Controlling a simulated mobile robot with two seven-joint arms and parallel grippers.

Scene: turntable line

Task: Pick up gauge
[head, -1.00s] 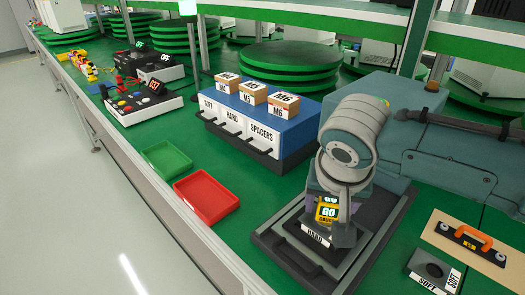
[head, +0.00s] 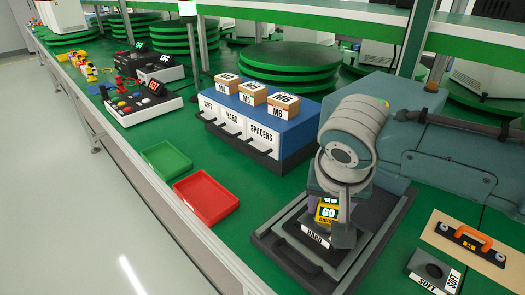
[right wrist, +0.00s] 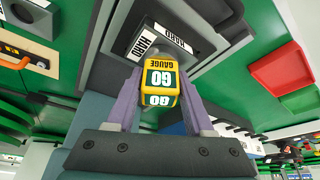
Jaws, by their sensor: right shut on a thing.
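The gauge (head: 327,211) is a small yellow block with green and white "GO" labels. In the head view it sits low at the centre right, over a dark grey holder (head: 275,243) labelled "HARD". My right gripper (head: 335,222) comes down on it from above and hides part of it. In the right wrist view the gauge (right wrist: 160,80) is between the two purple fingers of my right gripper (right wrist: 160,92), which is shut on it. I cannot tell whether the gauge still touches the holder. My left gripper is not in view.
A red tray (head: 206,200) and a green tray (head: 166,158) lie to the left. A blue drawer unit (head: 290,128) with several boxes on top stands behind. A "SOFT" block (head: 433,270) and a board with an orange handle (head: 474,238) are at the right.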

